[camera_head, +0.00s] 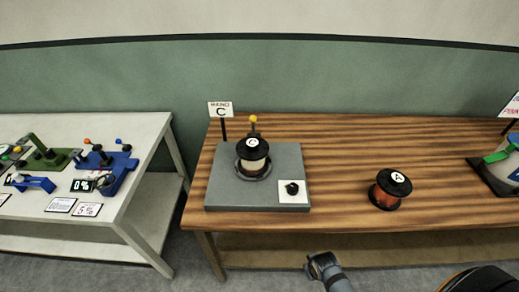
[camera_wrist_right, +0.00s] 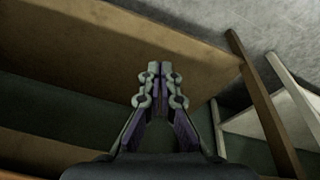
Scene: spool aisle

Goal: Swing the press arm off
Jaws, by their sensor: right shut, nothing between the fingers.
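In the head view a grey machine base (camera_head: 228,191) stands on the wooden table, with a sign (camera_head: 220,108) marked C. A spool with a black top (camera_head: 252,143) and pale winding sits upright on it. A yellow knob (camera_head: 253,119) shows just behind the spool; the spool hides most of what carries it, so I cannot tell how the press arm lies. A black knob (camera_head: 291,188) sits on a white plate at the base's front right. My right gripper (camera_wrist_right: 160,70) is shut and empty in the right wrist view, apart from the machine. My left gripper is not in view.
A spool (camera_head: 390,189) marked A, with orange winding, stands on the wooden table (camera_head: 345,160) right of the base. Another device (camera_head: 505,170) is cut off at the right edge. A pale table (camera_head: 125,205) with blue and green devices stands left, across a gap.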

